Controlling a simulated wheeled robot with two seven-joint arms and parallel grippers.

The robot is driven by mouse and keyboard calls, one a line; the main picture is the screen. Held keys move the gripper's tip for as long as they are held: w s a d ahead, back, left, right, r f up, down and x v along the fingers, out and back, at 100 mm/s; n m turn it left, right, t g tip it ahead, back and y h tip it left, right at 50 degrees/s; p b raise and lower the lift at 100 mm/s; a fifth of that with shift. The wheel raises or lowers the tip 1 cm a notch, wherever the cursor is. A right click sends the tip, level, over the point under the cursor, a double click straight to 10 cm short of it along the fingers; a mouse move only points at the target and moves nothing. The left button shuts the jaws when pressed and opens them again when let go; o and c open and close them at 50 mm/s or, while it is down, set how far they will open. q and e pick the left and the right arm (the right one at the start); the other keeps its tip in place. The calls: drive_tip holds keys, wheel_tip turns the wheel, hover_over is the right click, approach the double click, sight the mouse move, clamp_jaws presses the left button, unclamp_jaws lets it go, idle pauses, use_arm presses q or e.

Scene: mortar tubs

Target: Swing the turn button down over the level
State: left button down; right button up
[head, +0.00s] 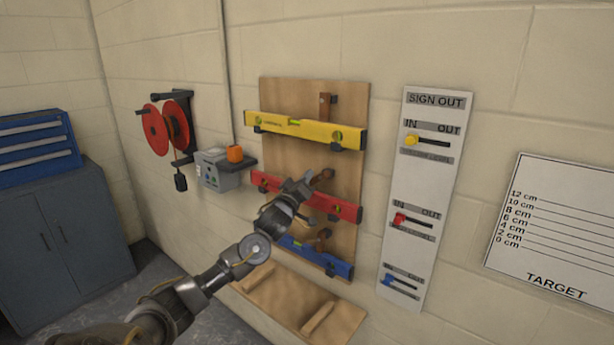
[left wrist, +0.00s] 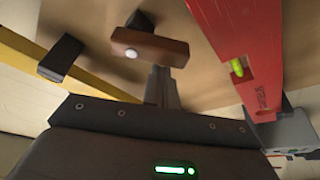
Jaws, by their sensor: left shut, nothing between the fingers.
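A red level (head: 300,197) rests across the wooden board (head: 283,97), between a yellow level (head: 300,130) and a blue level (head: 318,259). A brown turn button (head: 324,175) sits just above the red level; in the left wrist view this button (left wrist: 150,47) shows a pale pivot and lies clear of the red level (left wrist: 240,60). My left gripper (head: 307,182) is shut and empty, its fingertips (left wrist: 163,76) right at one side of the button; I cannot tell whether they touch. Another button (head: 324,104) stands upright above the yellow level. My right gripper is out of view.
A grey box (head: 217,172) with an orange item (head: 235,153) and a red reel (head: 156,129) hang left. The sign-out panel (head: 425,180) is right. A wooden ledge (head: 290,310) lies below. A dark block (left wrist: 60,57) stands out near the yellow level.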

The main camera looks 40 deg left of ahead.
use_arm(q)
drive_tip(key=shift+f, duration=0.1)
drive_tip(key=shift+d+f+n+p, duration=0.1)
drive_tip(key=shift+n+p, duration=0.2)
drive_tip(key=shift+n, duration=0.2)
